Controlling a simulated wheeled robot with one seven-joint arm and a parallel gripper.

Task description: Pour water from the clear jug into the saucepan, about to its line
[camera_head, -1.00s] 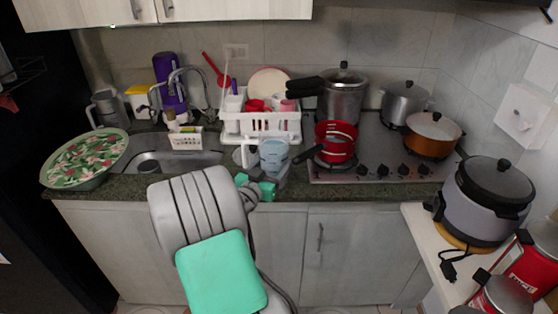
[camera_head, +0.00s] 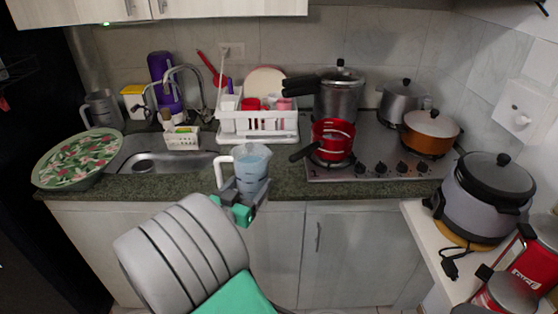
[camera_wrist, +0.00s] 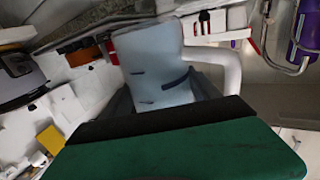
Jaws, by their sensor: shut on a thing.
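The clear jug (camera_head: 252,168) with a white handle holds bluish water and is upright in the head view. My gripper (camera_head: 250,200) is shut on the jug's lower part and holds it in front of the counter edge, left of the stove. In the wrist view the jug (camera_wrist: 150,62) stands between the fingers, with its handle at the right. The red saucepan (camera_head: 333,140) sits on the front left of the stove, its black handle pointing left toward the jug.
A white dish rack (camera_head: 258,124) stands behind the jug. A pressure cooker (camera_head: 339,98) is behind the saucepan, an orange pot (camera_head: 430,134) to the right on the stove (camera_head: 385,155). The sink (camera_head: 165,160) is left. Open counter lies between jug and saucepan.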

